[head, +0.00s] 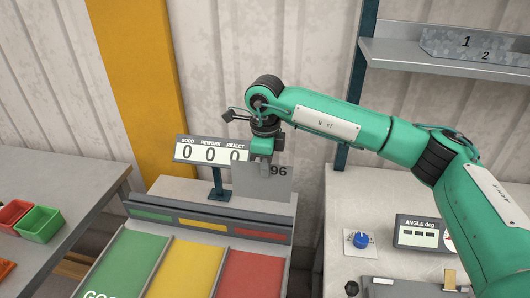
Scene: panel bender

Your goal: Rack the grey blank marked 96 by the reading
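The grey blank marked 96 (262,188) hangs upright from my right gripper (268,160), which is shut on its upper edge. The blank is in front of the rack's back and above the red lane. The sorting rack (207,210) has a green lane (122,265) lettered GOO..., a yellow lane (188,270) and a red lane (250,274). A counter board (208,150) reads GOOD 0, REWORK 0, REJECT 0. The angle display (418,234) on the right bench shows dashes. My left gripper is out of view.
The right bench (340,200) carries a blue knob (361,240) and a grey fixture at the front edge. A shelf (400,55) above holds a bracket marked 1 and 2. Red (12,215) and green bins (40,224) stand on the left table.

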